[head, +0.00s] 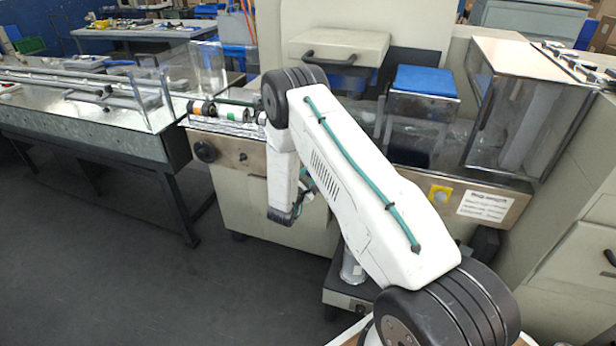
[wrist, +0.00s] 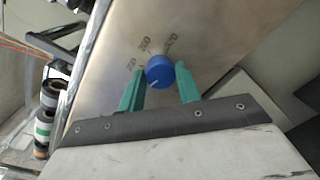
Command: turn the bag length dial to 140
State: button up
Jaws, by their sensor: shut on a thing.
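The bag length dial (wrist: 158,68) is a round blue knob on a brushed metal panel (wrist: 205,35) in the wrist view. A short pale mark shows on the dial's lower left part. Small dark printed numbers stand on the panel above and to the left of the dial, tilted and too blurred to read surely. My gripper (wrist: 160,78) has its two teal fingers on either side of the dial, shut on it. In the head view my white arm hides the dial and most of the gripper.
Rolls with coloured bands (head: 203,108) sit at the machine's left, also in the wrist view (wrist: 45,120). A black knob (head: 205,151) is on the front panel. A clear guard (head: 507,115) and blue-topped box (head: 425,80) stand above. Floor at left is clear.

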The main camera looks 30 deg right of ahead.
jog(key=shift+a, duration=0.1)
jog(key=o, duration=1)
jog(key=shift+w, duration=0.1)
jog(key=shift+c, duration=0.2)
jog(key=v, duration=0.8)
